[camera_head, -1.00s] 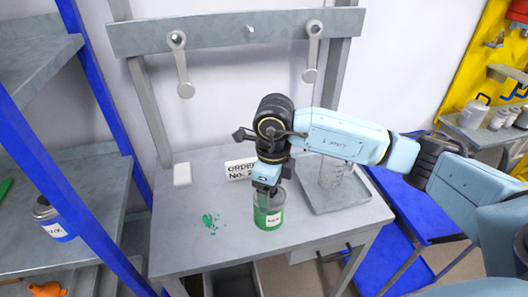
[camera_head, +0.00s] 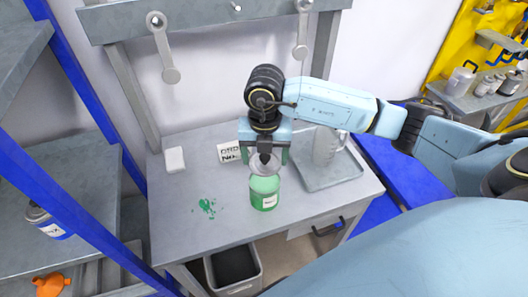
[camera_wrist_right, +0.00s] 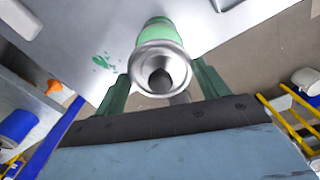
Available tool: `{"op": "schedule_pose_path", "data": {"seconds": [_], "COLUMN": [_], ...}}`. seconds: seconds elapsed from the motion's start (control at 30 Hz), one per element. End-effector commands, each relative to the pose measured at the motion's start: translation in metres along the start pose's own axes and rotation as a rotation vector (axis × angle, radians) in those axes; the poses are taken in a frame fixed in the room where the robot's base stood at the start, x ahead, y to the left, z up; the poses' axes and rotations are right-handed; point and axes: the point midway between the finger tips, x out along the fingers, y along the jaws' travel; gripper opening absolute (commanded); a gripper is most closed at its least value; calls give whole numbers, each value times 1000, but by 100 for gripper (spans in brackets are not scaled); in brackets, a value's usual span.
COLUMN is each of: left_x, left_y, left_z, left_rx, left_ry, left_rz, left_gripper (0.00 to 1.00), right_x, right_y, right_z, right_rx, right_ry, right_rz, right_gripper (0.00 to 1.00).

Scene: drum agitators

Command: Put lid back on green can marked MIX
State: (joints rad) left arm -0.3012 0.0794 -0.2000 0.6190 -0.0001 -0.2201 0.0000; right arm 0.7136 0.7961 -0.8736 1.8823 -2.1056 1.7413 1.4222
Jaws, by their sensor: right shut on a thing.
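The green can (camera_head: 264,195) with a white label stands upright on the grey bench, and its green side also shows in the right wrist view (camera_wrist_right: 158,30). My right gripper (camera_head: 264,158) is above the can, its green fingers on opposite sides of a round silver lid (camera_head: 265,165). It is shut on this lid. In the right wrist view the lid (camera_wrist_right: 161,60), with a dark knob in its middle, covers the can's mouth from sight. The lid is at or just over the can's top; I cannot tell whether they touch. My left gripper is not in view.
Green spilled paint (camera_head: 206,207) lies left of the can. A white block (camera_head: 175,160) and an order sign (camera_head: 230,152) stand behind. A grey tray (camera_head: 325,180) with a clear container is at right. Blue posts and a shelf stand at left.

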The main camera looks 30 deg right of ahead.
Motion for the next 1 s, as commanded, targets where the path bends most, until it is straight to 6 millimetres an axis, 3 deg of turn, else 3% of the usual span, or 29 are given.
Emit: {"op": "schedule_pose_path", "data": {"seconds": [0.5, 1.0], "left_x": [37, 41], "left_y": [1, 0], "left_z": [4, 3], "left_rx": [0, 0], "left_ry": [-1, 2], "left_rz": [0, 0], "left_gripper": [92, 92], "right_x": [50, 56], "right_y": [0, 0], "right_z": [0, 0], "right_rx": [-3, -3], "right_ry": [1, 0], "right_rz": [0, 0], "right_gripper": [52, 52]}}
